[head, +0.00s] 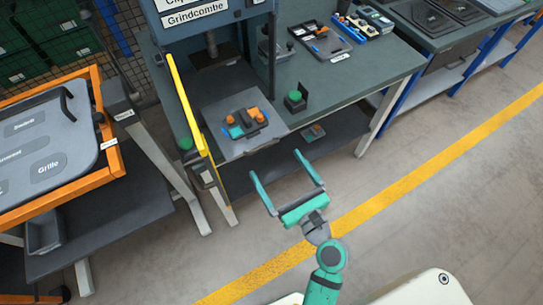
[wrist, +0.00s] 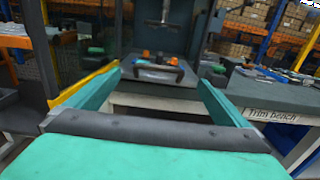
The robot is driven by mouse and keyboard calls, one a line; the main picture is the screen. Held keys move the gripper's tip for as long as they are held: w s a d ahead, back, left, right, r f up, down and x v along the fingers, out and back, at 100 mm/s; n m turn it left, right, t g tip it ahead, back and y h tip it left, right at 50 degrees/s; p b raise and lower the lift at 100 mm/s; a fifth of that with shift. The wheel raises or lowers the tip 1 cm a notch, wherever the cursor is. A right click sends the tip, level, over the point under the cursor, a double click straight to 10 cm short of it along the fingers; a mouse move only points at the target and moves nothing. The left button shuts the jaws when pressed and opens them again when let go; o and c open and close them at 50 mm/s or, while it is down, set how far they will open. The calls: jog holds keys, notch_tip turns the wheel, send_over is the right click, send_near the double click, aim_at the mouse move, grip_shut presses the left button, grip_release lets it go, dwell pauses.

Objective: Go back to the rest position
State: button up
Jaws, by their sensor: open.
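My gripper (head: 281,170) is teal, with its two fingers spread wide and nothing between them. In the head view it hangs over the floor in front of the press bench, apart from everything. In the wrist view its fingers (wrist: 160,90) frame the press plate. A small fixture with orange, teal and dark parts (head: 246,123) sits on the press plate (head: 220,108), beyond the gripper. In the wrist view a dark handle-like bar (wrist: 155,72) shows in front of the orange pieces.
A yellow guard bar (head: 188,105) stands at the press's left. An orange-framed tray (head: 107,160) on a stand is at the left. A green button (head: 296,97) is on the bench right of the press. Open floor with a yellow line (head: 400,188) lies at the right.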

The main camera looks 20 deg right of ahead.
jog(key=shift+s, duration=0.75)
jog(key=s+a+f+n+g+h, duration=0.2)
jog(key=s+a+f+n, duration=0.1)
jog(key=s+f+n, duration=0.3)
jog(key=s+a+f+n+g+h, duration=0.2)
jog(key=s+a+f+n, duration=0.15)
jog(key=f+n, duration=0.4)
jog(key=s+a+r+n+y, duration=0.1)
jog(key=s+a+r+n, duration=0.2)
jog(key=n, duration=0.7)
jog(key=s+a+r+n+t, duration=0.1)
jog(key=s+a+r+n, duration=0.3)
jog(key=n, duration=0.7)
jog(key=s+a, duration=0.2)
jog(key=a, duration=0.1)
jog(key=shift+s+r+t+y, duration=0.2)
jog(key=shift+s+t+y, duration=0.1)
jog(key=shift+y, duration=0.1)
